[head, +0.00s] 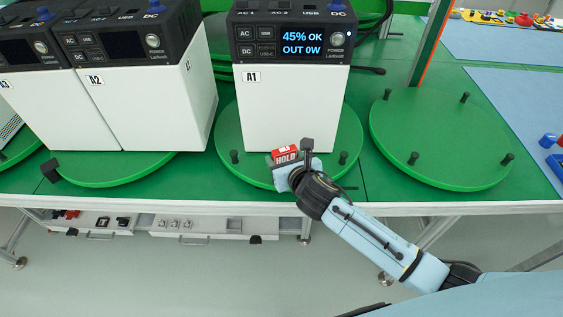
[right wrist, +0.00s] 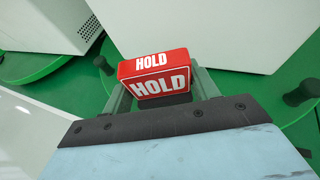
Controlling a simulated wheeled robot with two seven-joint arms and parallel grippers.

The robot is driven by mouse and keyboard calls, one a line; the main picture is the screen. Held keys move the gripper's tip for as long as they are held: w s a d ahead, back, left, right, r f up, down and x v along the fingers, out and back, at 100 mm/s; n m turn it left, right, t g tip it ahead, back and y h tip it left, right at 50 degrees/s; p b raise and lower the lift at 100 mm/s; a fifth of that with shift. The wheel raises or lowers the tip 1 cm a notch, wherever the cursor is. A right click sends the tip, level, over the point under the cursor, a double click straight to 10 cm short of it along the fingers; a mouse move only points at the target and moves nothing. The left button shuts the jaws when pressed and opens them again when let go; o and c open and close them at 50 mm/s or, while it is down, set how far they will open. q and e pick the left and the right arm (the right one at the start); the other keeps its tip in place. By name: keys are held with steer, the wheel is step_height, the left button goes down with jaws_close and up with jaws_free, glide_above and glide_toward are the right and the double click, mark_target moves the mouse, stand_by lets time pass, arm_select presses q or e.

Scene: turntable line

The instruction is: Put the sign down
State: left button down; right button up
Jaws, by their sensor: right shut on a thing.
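The sign is a small red block with white HOLD lettering (right wrist: 155,68). In the head view the sign (head: 285,155) is at the front of the turntable with the A1 unit. My right gripper (right wrist: 158,92) is shut on the sign, with a finger on each side of it. In the head view my right gripper (head: 292,165) is over the front edge of the green turntable (head: 227,125). The sign's underside is hidden, so I cannot tell whether it touches the turntable. My left gripper is not in view.
The white A1 power unit (head: 290,110) stands right behind the sign, its screen reading 45% OK, OUT 0W. Black pegs (head: 343,157) stand on the turntable. The A2 unit (head: 150,100) is to the left. An empty turntable (head: 440,135) is to the right.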

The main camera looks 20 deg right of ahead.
steer(key=shift+w+a, duration=0.15)
steer(key=shift+w, duration=0.85)
steer(key=shift+f+b, duration=0.75)
steer(key=shift+f, duration=1)
steer(key=shift+f, duration=0.1)
steer(key=o, duration=1)
steer(key=p+v, duration=0.2)
steer(key=v, duration=1)
steer(key=shift+p, duration=0.4)
